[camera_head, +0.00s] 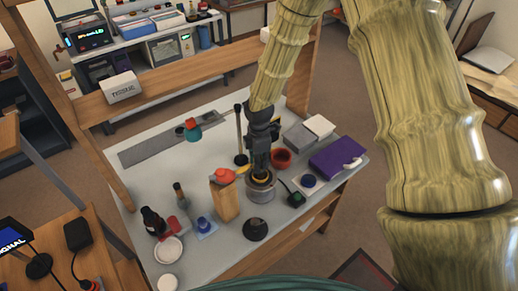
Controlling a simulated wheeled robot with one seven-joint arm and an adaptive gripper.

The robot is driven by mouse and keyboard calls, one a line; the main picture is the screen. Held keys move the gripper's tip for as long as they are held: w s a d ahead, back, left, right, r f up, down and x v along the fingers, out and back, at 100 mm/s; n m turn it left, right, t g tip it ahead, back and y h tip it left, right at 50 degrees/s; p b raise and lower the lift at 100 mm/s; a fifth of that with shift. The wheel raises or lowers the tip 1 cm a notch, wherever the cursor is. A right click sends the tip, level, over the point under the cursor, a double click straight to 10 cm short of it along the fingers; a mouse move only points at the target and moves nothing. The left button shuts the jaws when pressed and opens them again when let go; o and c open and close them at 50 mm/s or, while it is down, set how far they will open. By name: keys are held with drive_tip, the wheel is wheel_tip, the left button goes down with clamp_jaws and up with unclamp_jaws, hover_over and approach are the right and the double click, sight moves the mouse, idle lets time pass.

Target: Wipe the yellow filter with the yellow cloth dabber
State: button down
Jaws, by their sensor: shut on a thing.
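My gripper (259,162) points down at the middle of the white table, right over a grey metal cylinder (261,195). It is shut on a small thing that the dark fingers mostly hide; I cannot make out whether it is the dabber. A yellow-amber round piece (262,179), perhaps the yellow filter, shows in the cylinder's top at the fingertips. I cannot tell whether the held thing touches it. A small yellow tip (243,169) shows just left of the fingers, beside a red-orange object (222,175) on top of a wooden block (226,203).
A red bowl (281,158) and an upright dark rod (240,135) stand close to the gripper. A purple box (338,153) is at the right, a black round piece (255,229) in front. A dark bottle (153,222) and white dish (169,250) are at left. The far left surface is clearer.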

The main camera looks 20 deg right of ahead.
drive_tip(key=r, duration=0.1)
drive_tip(key=s+r+p, duration=0.1)
drive_tip(key=r, duration=0.1)
drive_tip(key=shift+r+p, duration=0.2)
drive_tip(key=shift+p, duration=0.1)
drive_tip(key=shift+w+r, duration=0.1)
drive_tip(key=shift+r, duration=0.2)
drive_tip(key=shift+w+r+p, duration=0.2)
drive_tip(key=shift+p, duration=0.2)
drive_tip(key=shift+s, duration=0.15)
